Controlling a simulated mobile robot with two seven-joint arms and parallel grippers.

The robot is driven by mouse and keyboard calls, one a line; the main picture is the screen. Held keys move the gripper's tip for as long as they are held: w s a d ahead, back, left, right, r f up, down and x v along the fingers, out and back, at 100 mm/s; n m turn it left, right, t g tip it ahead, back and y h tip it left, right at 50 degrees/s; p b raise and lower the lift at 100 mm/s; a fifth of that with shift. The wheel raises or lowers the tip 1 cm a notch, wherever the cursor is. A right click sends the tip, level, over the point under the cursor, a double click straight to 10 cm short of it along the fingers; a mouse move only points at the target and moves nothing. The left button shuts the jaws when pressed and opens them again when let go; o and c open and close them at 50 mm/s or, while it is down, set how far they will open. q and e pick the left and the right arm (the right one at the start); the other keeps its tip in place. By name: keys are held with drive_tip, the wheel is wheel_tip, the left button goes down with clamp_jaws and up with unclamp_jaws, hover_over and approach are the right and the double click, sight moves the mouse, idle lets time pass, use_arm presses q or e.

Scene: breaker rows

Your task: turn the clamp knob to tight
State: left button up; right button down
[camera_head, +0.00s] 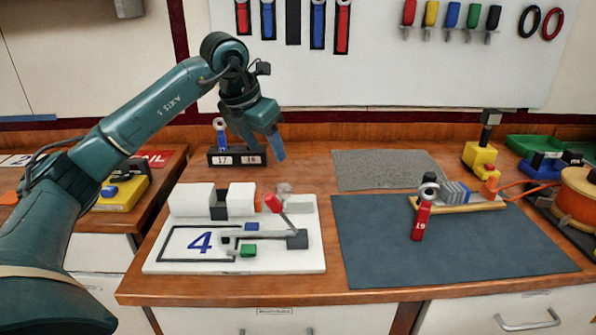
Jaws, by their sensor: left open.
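A white board (300,262) marked with a blue 4 lies on the left part of the bench. On it is a small clamp-like fixture with a tilted lever ending in a red knob (272,203), next to white blocks (192,200). A small grey rounded piece (284,188) sits just behind the red knob. I cannot tell for certain which part is the clamp knob or how tight it is. My left gripper (262,147) is open and empty, fingers pointing down, above and behind the white board, apart from the fixture. My right gripper is not in view.
A black holder (225,159) labelled 17 and 19 stands behind the board, near my left gripper. A dark mat (450,248) on the right holds a red wrench (421,222) and a wooden strip with parts. A yellow device (480,157) and an orange reel (578,198) stand farther right.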

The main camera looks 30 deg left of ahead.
sight(284, 186)
use_arm(q)
drive_tip(key=x, duration=1.3)
drive_tip(key=shift+w+a+p, duration=0.15)
drive_tip(key=shift+w+p, duration=0.15)
drive_tip(key=shift+c, duration=0.4)
drive_tip(key=shift+r, duration=0.1)
drive_tip(key=c, duration=0.9)
